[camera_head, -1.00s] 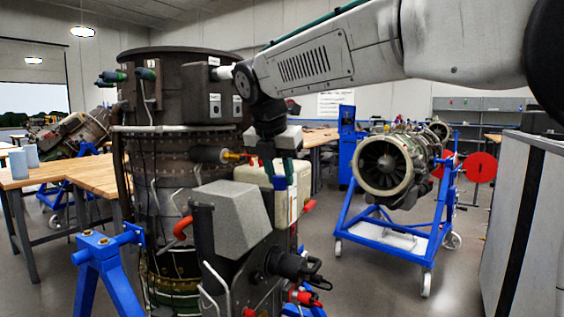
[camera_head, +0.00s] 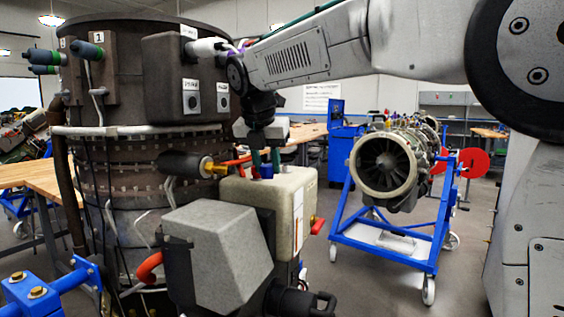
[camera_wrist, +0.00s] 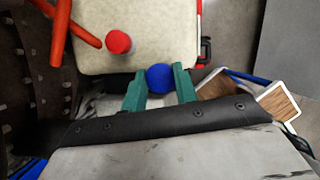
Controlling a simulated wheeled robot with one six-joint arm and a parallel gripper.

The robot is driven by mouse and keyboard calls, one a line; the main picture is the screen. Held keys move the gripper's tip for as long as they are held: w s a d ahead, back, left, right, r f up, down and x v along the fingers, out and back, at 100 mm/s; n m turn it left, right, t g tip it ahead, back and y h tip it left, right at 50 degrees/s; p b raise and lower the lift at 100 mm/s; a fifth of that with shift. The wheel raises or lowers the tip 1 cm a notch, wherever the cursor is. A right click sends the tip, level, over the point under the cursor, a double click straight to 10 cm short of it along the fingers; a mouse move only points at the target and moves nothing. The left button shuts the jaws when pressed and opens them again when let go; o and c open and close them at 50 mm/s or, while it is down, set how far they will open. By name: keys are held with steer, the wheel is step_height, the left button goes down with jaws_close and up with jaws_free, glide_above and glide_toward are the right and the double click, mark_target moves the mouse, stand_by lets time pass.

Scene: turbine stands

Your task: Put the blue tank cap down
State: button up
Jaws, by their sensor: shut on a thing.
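The blue tank cap (camera_wrist: 159,77) is between the green fingertips of my gripper (camera_wrist: 160,84), which is shut on it. In the head view my gripper (camera_head: 266,160) points down, with the blue cap (camera_head: 266,172) at its tips by the top of the cream tank (camera_head: 308,205). In the wrist view the cap overlaps the near edge of the tank top (camera_wrist: 165,48). I cannot tell whether the cap touches the tank. A round red cap (camera_wrist: 118,42) stands on the tank top, left of the blue cap.
A red pipe (camera_wrist: 62,28) lies left of the tank top. The large dark turbine (camera_head: 125,180) stands close on the left, and a grey housing (camera_head: 220,250) is in front of the tank. A jet engine on a blue stand (camera_head: 385,240) is to the right, with open floor between.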

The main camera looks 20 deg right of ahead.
glide_above(286, 170)
steer(key=s+a, duration=0.2)
steer(key=s, duration=0.1)
steer(key=shift+s+a, duration=0.1)
steer(key=shift+s, duration=0.05)
steer(key=shift+w+d+f, duration=0.25)
steer(key=shift+w+d, duration=0.15)
steer(key=shift+w, duration=0.25)
steer(key=shift+w+d+f, duration=0.25)
steer(key=shift+w+d, duration=0.1)
steer(key=shift+w, duration=0.25)
steer(key=shift+s+f, duration=0.1)
steer(key=shift+f, duration=0.25)
steer(key=shift+f, duration=0.15)
steer(key=shift+s+a+f, duration=0.1)
steer(key=shift+f, duration=0.5)
jaws_close()
steer(key=o, duration=1)
jaws_free()
steer(key=shift+o, duration=0.2)
steer(key=shift+a+f, duration=0.1)
steer(key=shift+a, duration=0.05)
steer(key=shift+d, duration=0.25)
